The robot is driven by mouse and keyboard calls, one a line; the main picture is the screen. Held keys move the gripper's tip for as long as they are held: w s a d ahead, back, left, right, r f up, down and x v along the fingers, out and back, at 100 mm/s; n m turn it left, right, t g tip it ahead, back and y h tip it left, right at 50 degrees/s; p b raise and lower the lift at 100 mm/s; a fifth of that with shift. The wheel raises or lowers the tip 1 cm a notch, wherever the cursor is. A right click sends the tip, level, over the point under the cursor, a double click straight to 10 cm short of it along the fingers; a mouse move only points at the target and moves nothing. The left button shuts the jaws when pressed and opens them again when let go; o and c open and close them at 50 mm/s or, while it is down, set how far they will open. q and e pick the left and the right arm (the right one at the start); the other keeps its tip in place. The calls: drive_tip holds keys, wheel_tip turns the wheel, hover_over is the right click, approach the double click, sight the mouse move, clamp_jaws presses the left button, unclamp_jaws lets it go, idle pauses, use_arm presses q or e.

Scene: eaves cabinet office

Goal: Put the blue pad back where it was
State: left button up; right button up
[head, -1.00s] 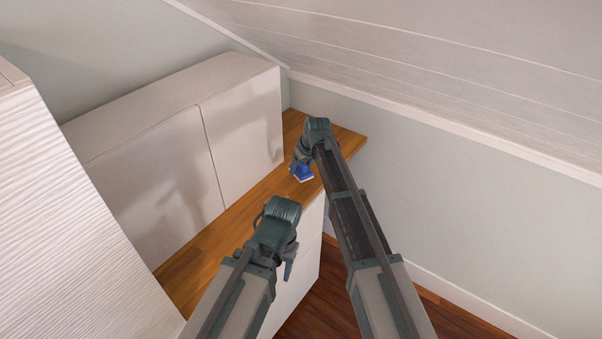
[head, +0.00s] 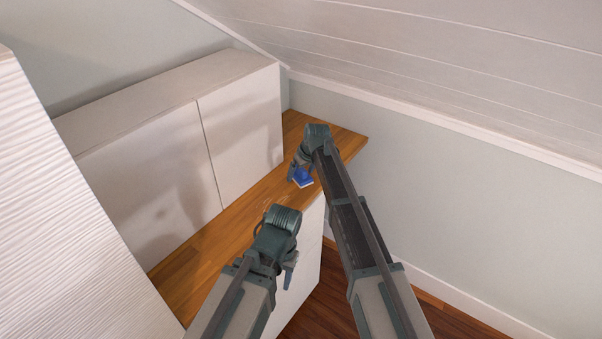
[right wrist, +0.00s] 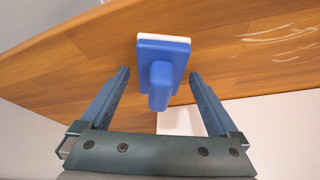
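The blue pad (head: 303,177) has a white layer along one edge and a blue handle. It is at the wooden counter top, near its front edge. In the right wrist view the pad (right wrist: 163,58) is just beyond my right gripper (right wrist: 160,78), with its handle between the two fingers. The fingers are spread, with a gap on each side of the handle. In the head view my right gripper (head: 296,172) is beside the pad and partly hidden by its wrist. My left gripper (head: 290,272) is low, near the counter's front; its opening cannot be made out.
The wooden counter (head: 205,245) runs along white wall cabinets (head: 240,125). Pale streaks (right wrist: 285,35) mark its surface in the right wrist view. A white textured panel (head: 70,230) stands at left. A sloped ceiling (head: 440,60) closes in above. Floor (head: 320,305) shows below right.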

idle(0.3)
drive_tip(key=shift+p+v, duration=0.8)
drive_tip(key=shift+p, duration=0.05)
drive_tip(key=p+v, duration=0.9)
drive_tip(key=v, duration=0.1)
drive_tip(key=shift+r+p, duration=0.35)
